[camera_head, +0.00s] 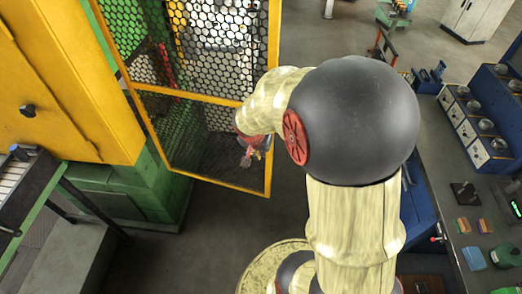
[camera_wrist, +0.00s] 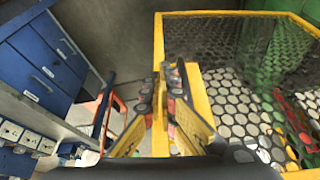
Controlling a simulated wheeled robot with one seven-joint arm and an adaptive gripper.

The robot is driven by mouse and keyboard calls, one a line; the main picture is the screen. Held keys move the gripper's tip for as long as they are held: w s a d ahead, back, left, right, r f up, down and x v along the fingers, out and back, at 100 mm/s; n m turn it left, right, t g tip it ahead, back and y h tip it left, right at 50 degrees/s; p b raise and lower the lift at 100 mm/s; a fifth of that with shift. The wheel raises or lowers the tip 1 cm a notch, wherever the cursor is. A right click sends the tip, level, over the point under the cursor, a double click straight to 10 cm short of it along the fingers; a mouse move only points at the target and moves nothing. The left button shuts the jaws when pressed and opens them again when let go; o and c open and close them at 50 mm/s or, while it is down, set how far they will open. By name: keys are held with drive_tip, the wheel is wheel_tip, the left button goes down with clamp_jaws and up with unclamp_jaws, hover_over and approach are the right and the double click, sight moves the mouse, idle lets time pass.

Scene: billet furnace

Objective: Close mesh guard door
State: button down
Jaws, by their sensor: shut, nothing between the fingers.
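The mesh guard door (camera_head: 271,100) has a yellow frame with dark hexagonal mesh. In the head view it stands open, angled out from the yellow and green machine, with its free edge at the right. In the wrist view its yellow frame (camera_wrist: 158,40) and mesh fill the right half. My gripper (camera_head: 250,155) is by the lower part of the door near the free edge, partly hidden by my arm. In the wrist view my gripper (camera_wrist: 167,78) is shut and empty, its fingertips close against the yellow frame. Whether they touch it cannot be told.
The yellow machine housing (camera_head: 65,75) on its green base (camera_head: 150,185) stands left of the door. A workbench (camera_head: 455,220) with several small items and blue drawer units (camera_head: 485,110) are at the right. A blue cabinet (camera_wrist: 40,60) shows at left in the wrist view. Grey floor between is clear.

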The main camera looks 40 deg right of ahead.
drive_tip(key=w+d+f, duration=0.3)
drive_tip(key=d+f, duration=0.2)
drive_tip(key=f, duration=0.1)
drive_tip(key=shift+d+p, duration=0.3)
drive_tip(key=shift+p, duration=0.1)
drive_tip(key=shift+d+r, duration=0.1)
